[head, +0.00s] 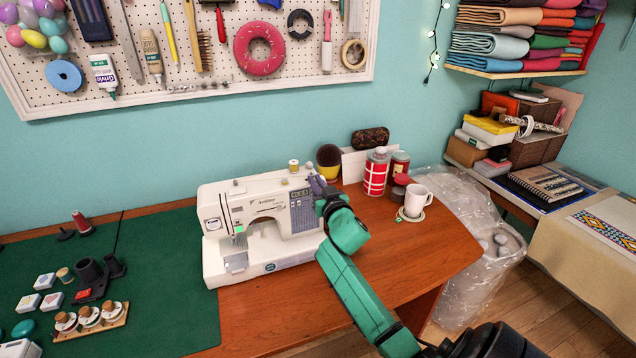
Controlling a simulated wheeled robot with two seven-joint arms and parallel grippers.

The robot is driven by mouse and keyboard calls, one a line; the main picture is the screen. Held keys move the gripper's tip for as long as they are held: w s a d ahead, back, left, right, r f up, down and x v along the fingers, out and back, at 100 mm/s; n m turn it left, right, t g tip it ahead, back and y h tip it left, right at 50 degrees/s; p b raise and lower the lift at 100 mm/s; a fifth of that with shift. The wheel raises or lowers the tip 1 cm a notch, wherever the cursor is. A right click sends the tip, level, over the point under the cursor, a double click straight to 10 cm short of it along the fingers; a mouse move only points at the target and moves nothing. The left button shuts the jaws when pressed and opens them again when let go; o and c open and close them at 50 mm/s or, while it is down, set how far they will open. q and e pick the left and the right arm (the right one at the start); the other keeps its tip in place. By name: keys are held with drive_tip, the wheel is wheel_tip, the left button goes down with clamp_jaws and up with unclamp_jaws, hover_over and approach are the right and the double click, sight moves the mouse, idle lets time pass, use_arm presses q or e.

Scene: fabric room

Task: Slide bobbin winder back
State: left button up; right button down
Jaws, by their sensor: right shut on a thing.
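The white sewing machine (262,222) stands on the wooden table with a small display on its front. My right arm reaches up from the lower right to the machine's upper right end. My right gripper (316,184) is there, shut on a small part at the machine's top right, which I take to be the bobbin winder. The gripper hides most of that part, so its position cannot be made out. A spool of thread (293,166) stands on the machine's top, left of the gripper. My left gripper is not in view.
A red tin (376,173), a white mug (415,200) on a coaster and a dark patterned case (370,138) stand right of the machine. A green cutting mat (165,290) with several small sewing items lies left. The front right of the wooden table (400,260) is mostly clear.

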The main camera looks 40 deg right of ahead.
drive_tip(key=shift+w+a+f, duration=0.1)
drive_tip(key=shift+w+a, duration=0.05)
drive_tip(key=shift+a, duration=0.25)
drive_tip(key=c, duration=1.2)
unclamp_jaws()
drive_tip(key=shift+c, duration=0.2)
drive_tip(key=o, duration=0.3)
drive_tip(key=shift+a, duration=0.1)
drive_tip(key=b+v, duration=0.2)
drive_tip(key=v, duration=1.2)
drive_tip(key=shift+s+a, duration=0.15)
drive_tip(key=shift+s, duration=0.1)
